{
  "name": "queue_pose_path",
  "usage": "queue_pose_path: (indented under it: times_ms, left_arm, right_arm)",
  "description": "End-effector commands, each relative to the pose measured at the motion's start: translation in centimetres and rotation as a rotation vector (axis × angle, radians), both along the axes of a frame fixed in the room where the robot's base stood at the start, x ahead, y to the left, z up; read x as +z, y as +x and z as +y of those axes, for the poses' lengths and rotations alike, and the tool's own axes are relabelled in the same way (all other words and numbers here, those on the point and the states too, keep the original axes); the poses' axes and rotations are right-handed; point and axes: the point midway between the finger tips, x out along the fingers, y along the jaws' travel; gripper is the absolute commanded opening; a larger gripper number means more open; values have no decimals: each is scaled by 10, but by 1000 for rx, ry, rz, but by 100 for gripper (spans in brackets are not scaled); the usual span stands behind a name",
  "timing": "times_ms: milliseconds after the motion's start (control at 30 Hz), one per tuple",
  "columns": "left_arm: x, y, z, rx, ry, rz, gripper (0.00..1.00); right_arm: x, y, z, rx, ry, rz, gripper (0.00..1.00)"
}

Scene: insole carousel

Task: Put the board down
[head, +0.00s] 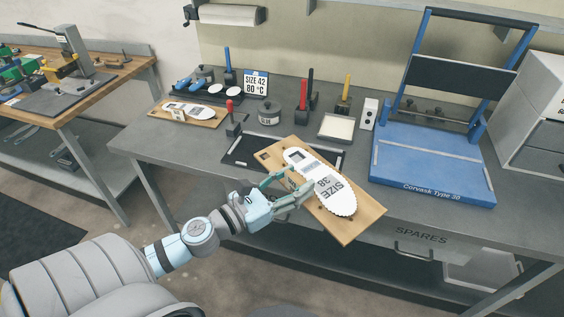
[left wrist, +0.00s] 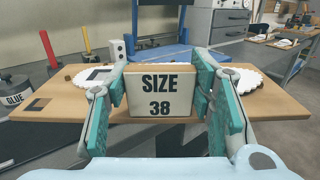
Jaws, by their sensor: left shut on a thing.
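A wooden board (head: 352,229) with a white insole shape marked SIZE 38 (head: 318,175) is near the front edge of the grey table. My left gripper (head: 284,188) is shut at the board's near side. In the left wrist view, its teal-padded fingers (left wrist: 162,105) flank an upright block marked SIZE 38 (left wrist: 160,92) on the board (left wrist: 60,104). Part of the board overhangs the table front in the head view. I cannot tell whether the board touches the table. The block hides the middle of the insole in the wrist view. My right gripper is not in view.
A black-framed mat (head: 236,158) lies partly behind the board. Another board with an insole (head: 172,117) lies at the back left, near a SIZE 42 sign (head: 256,83). A glue pot (head: 269,115), a pale tray (head: 336,128) and a blue press (head: 430,165) stand behind.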

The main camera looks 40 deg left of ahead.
Motion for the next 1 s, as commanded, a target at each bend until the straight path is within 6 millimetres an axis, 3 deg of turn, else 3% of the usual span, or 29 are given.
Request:
queue_pose_path:
  times_ms: [33,200,400,533,767,1000]
  left_arm:
    - [-21,1,13,84,-7,4,15]
    - [-62,-7,60,379,-9,20,15]
    - [-88,-24,91,582,-5,39,15]
    - [-90,-22,98,621,-4,40,15]
    - [-87,21,113,622,-4,37,15]
    - [-88,87,136,622,-4,37,15]
  right_arm:
    - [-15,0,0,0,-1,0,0]
    - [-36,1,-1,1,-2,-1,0]
    - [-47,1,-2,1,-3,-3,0]
    - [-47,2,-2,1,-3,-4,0]
    - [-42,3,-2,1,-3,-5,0]
    - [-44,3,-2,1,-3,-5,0]
